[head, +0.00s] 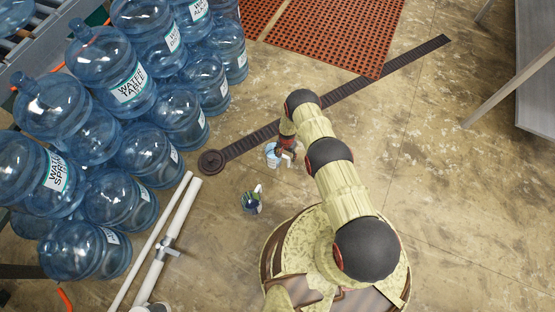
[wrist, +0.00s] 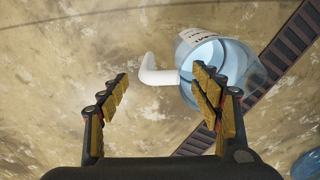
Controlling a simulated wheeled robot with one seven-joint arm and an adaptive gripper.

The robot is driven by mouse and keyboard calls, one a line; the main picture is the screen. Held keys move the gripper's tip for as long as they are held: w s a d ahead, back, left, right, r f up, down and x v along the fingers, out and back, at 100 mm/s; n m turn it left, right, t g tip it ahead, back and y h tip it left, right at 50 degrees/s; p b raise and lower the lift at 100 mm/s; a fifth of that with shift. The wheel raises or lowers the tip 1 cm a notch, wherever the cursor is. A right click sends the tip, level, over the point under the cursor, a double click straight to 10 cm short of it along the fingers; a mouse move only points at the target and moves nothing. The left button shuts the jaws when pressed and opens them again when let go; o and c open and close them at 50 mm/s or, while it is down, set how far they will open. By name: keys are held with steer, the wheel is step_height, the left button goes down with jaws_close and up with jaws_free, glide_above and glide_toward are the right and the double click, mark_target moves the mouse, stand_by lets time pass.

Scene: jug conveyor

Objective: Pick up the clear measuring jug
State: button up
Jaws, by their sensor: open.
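The clear measuring jug (wrist: 238,62) is bluish and see-through, with a printed label and a white curved handle (wrist: 153,72). It is on the concrete floor, upper right in the wrist view. In the head view the jug (head: 271,154) is small and partly hidden by my gripper (head: 285,155). In the wrist view my gripper (wrist: 161,76) is open and empty. The handle shows between its fingertips, and the right finger overlaps the jug's body in the picture. I cannot tell the gap in depth or any contact.
Large blue water bottles (head: 128,85) are stacked at left. White pipes (head: 165,235) lie near them. A small green, white and blue container (head: 252,200) stands nearer my base. A dark floor strip (head: 250,138) runs past the jug.

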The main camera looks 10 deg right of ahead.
mark_target(286, 158)
step_height(286, 158, down, 3)
steer(key=shift+s+d+f+b, duration=0.1)
steer(key=shift+f+b, duration=0.05)
steer(key=shift+b, duration=0.45)
steer(key=shift+c, duration=1.1)
steer(key=shift+s, duration=0.1)
jaws_close()
